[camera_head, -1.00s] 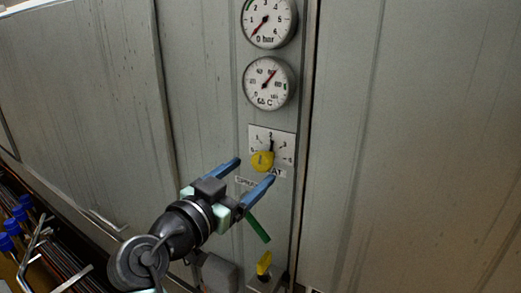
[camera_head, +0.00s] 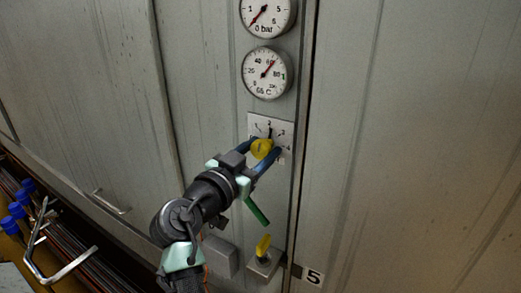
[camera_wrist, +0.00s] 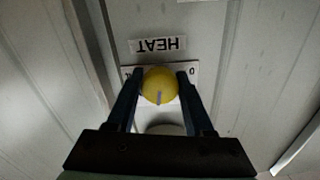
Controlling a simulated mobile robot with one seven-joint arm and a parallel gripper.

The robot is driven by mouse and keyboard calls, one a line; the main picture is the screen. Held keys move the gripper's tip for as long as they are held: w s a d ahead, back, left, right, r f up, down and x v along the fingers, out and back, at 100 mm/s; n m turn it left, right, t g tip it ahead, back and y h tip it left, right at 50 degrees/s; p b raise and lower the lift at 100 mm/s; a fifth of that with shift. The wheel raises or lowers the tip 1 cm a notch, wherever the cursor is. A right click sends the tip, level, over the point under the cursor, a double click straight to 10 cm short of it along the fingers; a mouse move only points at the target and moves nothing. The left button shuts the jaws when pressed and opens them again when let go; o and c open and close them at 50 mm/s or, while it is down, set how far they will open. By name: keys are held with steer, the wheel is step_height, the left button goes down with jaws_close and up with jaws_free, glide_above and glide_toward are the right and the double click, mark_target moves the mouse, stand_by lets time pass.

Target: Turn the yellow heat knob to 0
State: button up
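The yellow heat knob (camera_head: 262,148) sits on a white dial plate (camera_head: 257,121) on the grey panel. In the wrist view, the knob (camera_wrist: 160,86) appears upside down, with its grey mark pointing down the picture, towards the dial's 2. A 0 shows at the right of the plate there. My gripper (camera_head: 267,145) is at the knob with one finger on each side. In the wrist view, my gripper (camera_wrist: 159,88) has the knob between its fingertips; I cannot tell whether they touch it. The fingers hide part of the plate.
Two round gauges (camera_head: 267,72) sit above the dial. A second yellow handle (camera_head: 263,244) and a grey box (camera_head: 219,256) are below. A HEAT label (camera_wrist: 157,45) is beside the plate. A bent metal rail (camera_head: 57,268) stands at the lower left.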

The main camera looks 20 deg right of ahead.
jaws_close()
steer(key=shift+n, duration=0.3)
steer(key=n+b, duration=0.1)
steer(key=n, duration=0.1)
steer(key=shift+f+n+b, duration=0.15)
steer(key=shift+n+b, duration=0.15)
steer(key=n, duration=0.5)
steer(key=shift+s, duration=0.1)
steer(key=n, duration=0.2)
steer(key=n+p, duration=0.1)
steer(key=n, duration=0.3)
steer(key=shift+d+r+n+p, duration=0.1)
steer(key=shift+r+n+p, duration=0.15)
steer(key=shift+n+p, duration=1.4)
steer(key=shift+n, duration=1.25)
steer(key=shift+f, duration=0.1)
